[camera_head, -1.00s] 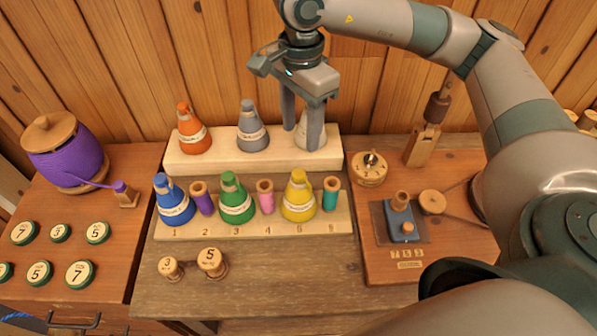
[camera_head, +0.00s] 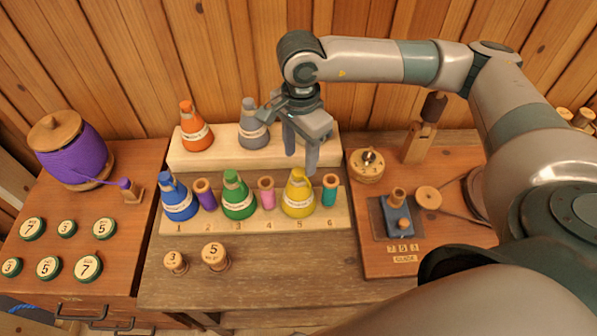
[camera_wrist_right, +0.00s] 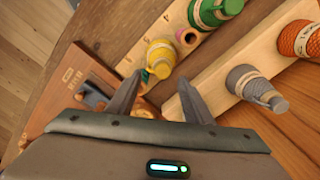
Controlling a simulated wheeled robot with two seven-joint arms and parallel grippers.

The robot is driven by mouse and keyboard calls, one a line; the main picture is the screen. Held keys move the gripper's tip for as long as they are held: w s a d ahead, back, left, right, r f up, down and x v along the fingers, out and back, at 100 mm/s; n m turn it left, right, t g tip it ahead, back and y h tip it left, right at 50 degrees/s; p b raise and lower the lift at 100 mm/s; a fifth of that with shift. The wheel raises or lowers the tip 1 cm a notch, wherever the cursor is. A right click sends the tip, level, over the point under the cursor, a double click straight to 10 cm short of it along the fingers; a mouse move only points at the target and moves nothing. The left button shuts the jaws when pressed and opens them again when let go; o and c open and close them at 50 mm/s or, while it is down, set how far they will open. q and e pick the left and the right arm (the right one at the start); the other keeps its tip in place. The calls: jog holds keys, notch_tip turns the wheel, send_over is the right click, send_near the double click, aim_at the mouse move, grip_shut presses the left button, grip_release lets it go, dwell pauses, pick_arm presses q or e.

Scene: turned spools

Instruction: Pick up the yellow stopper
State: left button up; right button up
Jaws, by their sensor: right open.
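The yellow stopper (camera_head: 297,175) tops the yellow cone-shaped spool (camera_head: 298,202), which stands upright at place 5 of the front numbered rack. In the right wrist view the yellow stopper (camera_wrist_right: 162,69) shows on the yellow spool (camera_wrist_right: 160,50), just beyond the fingers. My right gripper (camera_head: 301,162) is open and empty, pointing down, its fingertips close above and slightly behind the yellow stopper in the head view. In the right wrist view the gripper (camera_wrist_right: 158,90) has its two fingers apart. I cannot tell whether either finger touches the stopper. My left gripper is not in view.
A teal spool (camera_head: 330,190) and a pink spool (camera_head: 267,192) flank the yellow one. The green cone (camera_head: 238,197) stands further left. The rear rack (camera_head: 220,155) holds orange (camera_head: 196,130) and grey (camera_head: 252,128) cones.

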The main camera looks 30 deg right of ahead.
aim_at(298, 171)
jog(key=shift+f+p, duration=0.45)
jog(key=shift+p, duration=0.1)
jog(key=f, duration=0.1)
jog(key=f+p, duration=0.1)
jog(key=f, duration=0.1)
jog(key=shift+w+a+p, duration=0.1)
jog(key=shift+w+p, duration=0.15)
jog(key=shift+p, duration=0.1)
jog(key=shift+f, duration=0.55)
jog(key=c, duration=1.1)
